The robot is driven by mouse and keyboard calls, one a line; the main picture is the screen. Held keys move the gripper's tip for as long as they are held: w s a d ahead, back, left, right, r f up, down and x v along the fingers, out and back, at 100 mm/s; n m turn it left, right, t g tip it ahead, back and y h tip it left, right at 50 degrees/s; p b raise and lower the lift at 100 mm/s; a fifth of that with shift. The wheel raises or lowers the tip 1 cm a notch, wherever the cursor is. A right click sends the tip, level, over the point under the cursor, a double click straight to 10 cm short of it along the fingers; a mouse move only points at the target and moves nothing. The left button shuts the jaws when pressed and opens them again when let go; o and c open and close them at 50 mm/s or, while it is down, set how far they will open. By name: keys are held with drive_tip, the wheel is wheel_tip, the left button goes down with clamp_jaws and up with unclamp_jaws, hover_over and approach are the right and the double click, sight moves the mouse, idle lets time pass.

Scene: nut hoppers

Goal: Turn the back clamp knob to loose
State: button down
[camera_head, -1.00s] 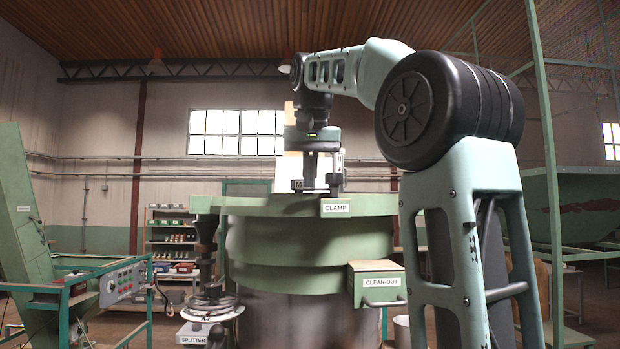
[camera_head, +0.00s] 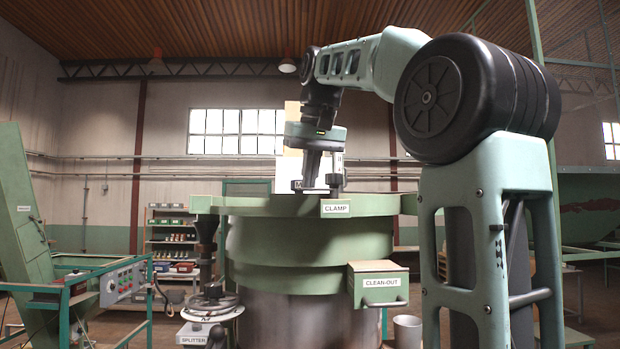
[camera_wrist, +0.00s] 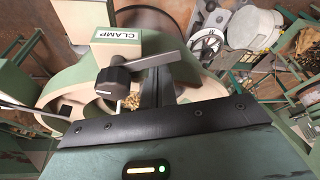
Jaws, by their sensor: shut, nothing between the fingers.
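The green hopper (camera_head: 280,236) stands in the middle of the head view, with a CLAMP label (camera_head: 335,208) on its rim. A small black knob (camera_head: 334,181) stands on top behind the label. I cannot tell for certain which knob is the back one. My gripper (camera_head: 309,184) is shut and empty, tilted, with its tips low over the hopper top, left of the black knob. Whether the tips touch anything is unclear.
A CLEAN-OUT box (camera_head: 377,284) juts from the hopper's front right. A handwheel (camera_head: 212,306) and SPLITTER label (camera_head: 193,340) are at lower left. A control panel (camera_head: 122,282) stands farther left, and shelves (camera_head: 171,240) stand behind. Clear air lies above the rim's left side.

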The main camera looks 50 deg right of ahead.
drive_tip(key=shift+s+a, duration=0.15)
drive_tip(key=shift+s, duration=0.1)
idle(0.6)
drive_tip(key=shift+r+p, duration=0.5)
drive_tip(key=shift+p, duration=0.05)
drive_tip(key=p+v, duration=0.3)
drive_tip(key=v, duration=0.6)
drive_tip(key=shift+s, duration=0.25)
